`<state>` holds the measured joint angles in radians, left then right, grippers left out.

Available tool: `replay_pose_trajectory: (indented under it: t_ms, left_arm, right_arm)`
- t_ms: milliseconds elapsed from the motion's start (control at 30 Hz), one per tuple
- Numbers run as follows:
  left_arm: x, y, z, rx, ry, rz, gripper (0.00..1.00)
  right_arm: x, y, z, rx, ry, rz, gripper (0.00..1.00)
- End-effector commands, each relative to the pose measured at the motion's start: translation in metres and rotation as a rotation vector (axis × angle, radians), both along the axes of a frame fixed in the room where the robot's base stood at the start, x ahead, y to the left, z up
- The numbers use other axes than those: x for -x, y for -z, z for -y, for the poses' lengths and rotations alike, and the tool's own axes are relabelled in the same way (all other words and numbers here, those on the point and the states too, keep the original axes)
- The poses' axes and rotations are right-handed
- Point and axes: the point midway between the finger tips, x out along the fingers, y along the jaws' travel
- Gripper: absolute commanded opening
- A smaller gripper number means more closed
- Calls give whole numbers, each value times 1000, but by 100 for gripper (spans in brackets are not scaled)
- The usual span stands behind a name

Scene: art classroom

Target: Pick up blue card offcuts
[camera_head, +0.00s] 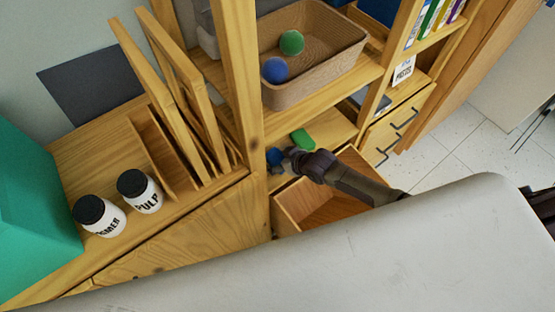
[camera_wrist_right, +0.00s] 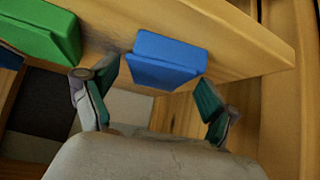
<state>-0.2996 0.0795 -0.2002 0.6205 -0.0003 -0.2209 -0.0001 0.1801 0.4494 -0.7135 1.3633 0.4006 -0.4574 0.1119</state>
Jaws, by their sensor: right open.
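The blue card offcuts look like a small blue block (camera_wrist_right: 167,60) lying at the front edge of a wooden shelf in the right wrist view. The blue block also shows in the head view (camera_head: 274,156), partly covered by my right gripper (camera_head: 282,162). In the right wrist view my right gripper (camera_wrist_right: 156,84) is open, with one finger toward each side of the block. The fingers do not visibly grip it; whether either touches it I cannot tell. My left gripper is not in view.
A green block (camera_head: 302,139) lies beside the blue one on the shelf (camera_head: 328,126). An open wooden drawer (camera_head: 318,208) is below. Above stands a brown bin (camera_head: 325,75) with a blue and a green ball. Wooden uprights flank the shelf; two jars (camera_head: 140,192) stand left.

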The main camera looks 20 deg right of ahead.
Motion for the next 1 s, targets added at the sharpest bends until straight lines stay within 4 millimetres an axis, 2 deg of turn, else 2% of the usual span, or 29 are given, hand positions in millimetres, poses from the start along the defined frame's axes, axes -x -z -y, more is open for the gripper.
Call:
replay_pose_trajectory:
  t_ms: [200,500,533,833,1000]
  left_arm:
    - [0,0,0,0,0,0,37]
    - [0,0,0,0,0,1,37]
    - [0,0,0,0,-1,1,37]
    - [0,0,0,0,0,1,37]
    - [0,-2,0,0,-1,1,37]
  right_arm:
    - [0,0,0,1,1,0,85]
    - [0,0,1,0,1,-1,35]
    - [0,0,1,1,1,-1,33]
    - [0,-2,0,1,1,0,33]
    - [-1,-15,1,0,1,2,33]
